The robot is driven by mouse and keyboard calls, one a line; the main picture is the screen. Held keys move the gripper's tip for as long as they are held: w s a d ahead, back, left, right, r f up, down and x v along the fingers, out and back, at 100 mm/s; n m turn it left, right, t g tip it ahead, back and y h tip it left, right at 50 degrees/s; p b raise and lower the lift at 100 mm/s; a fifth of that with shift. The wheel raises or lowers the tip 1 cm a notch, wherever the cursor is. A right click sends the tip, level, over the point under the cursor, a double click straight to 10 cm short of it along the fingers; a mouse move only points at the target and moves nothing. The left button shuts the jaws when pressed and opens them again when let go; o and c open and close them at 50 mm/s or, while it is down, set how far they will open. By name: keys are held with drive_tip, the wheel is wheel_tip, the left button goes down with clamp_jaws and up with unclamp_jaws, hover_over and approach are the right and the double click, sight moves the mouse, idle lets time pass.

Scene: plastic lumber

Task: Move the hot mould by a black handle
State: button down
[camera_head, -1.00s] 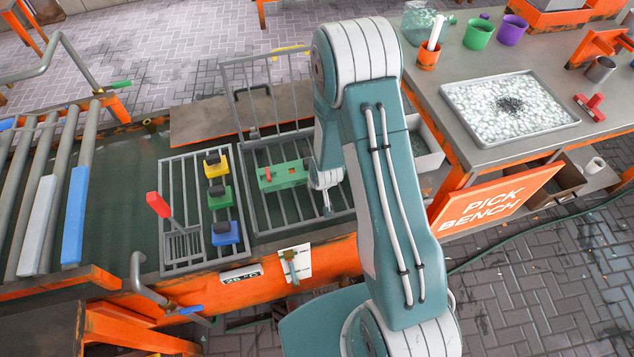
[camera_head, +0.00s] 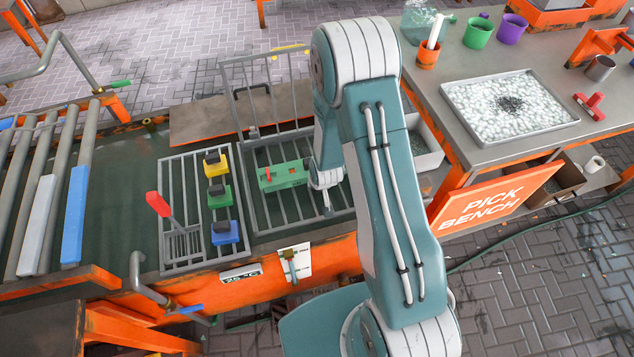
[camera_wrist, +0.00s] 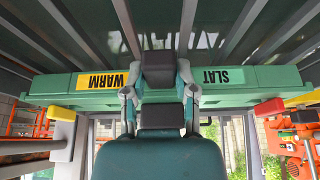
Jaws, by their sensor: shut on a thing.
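A long green mould (camera_wrist: 95,88) spans the wrist view, with a yellow WARM label and a green SLAT label. A black handle (camera_wrist: 158,60) stands at its middle. My gripper (camera_wrist: 159,88) is shut on this handle, one finger on each side. In the head view a green block with a red part, apparently the same mould (camera_head: 290,174), lies over the right barred rack (camera_head: 270,205). My wrist (camera_head: 325,178) is at its right end; the arm hides the fingers there. Whether the mould touches the bars below is unclear.
The left rack (camera_head: 180,247) holds yellow (camera_head: 217,168), green (camera_head: 219,201) and blue (camera_head: 219,238) blocks with black tops. A raised barred gate (camera_head: 229,105) stands behind the right rack. Rollers (camera_head: 52,160) are at left. The bench (camera_head: 452,90) at right bears a pellet tray (camera_head: 540,128).

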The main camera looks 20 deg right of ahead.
drive_tip(key=shift+w+f, duration=0.1)
drive_tip(key=shift+f, duration=0.3)
idle(0.9)
drive_tip(key=shift+c, duration=2)
unclamp_jaws()
drive_tip(key=shift+o, duration=0.4)
drive_tip(key=shift+o, duration=0.3)
drive_tip(key=shift+f, duration=0.1)
drive_tip(key=shift+o, duration=1.3)
drive_tip(key=shift+r, duration=3.55)
